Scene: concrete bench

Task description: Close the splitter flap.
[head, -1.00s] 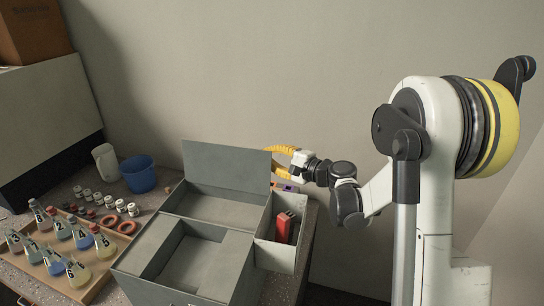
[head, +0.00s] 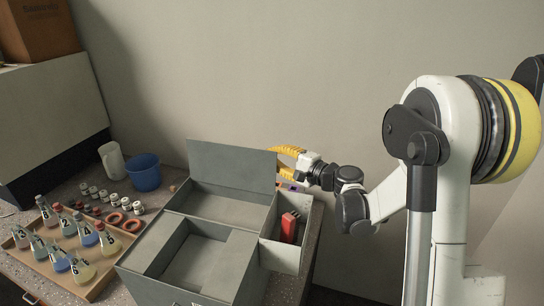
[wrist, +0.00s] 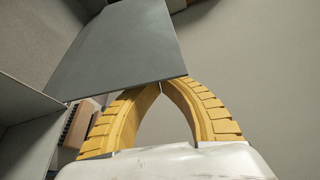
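The splitter flap (head: 232,164) is a flat grey panel standing upright, slightly tilted, at the back of a grey compartmented box (head: 150,247). In the wrist view the flap (wrist: 120,52) fills the upper left and covers the very ends of my fingers. My gripper (head: 279,157) has yellow ribbed fingers and is at the flap's right edge, on its far side. In the wrist view my gripper (wrist: 161,88) has its fingers converging to a point at the flap's lower edge. It looks shut and empty; whether it touches the flap cannot be told.
A red object (head: 289,227) stands in the box's right compartment. A tray (head: 57,262) of labelled flasks, a blue cup (head: 143,174), a white jug (head: 112,161), small jars and red rings (head: 114,218) lie left of the box. The wall is close behind.

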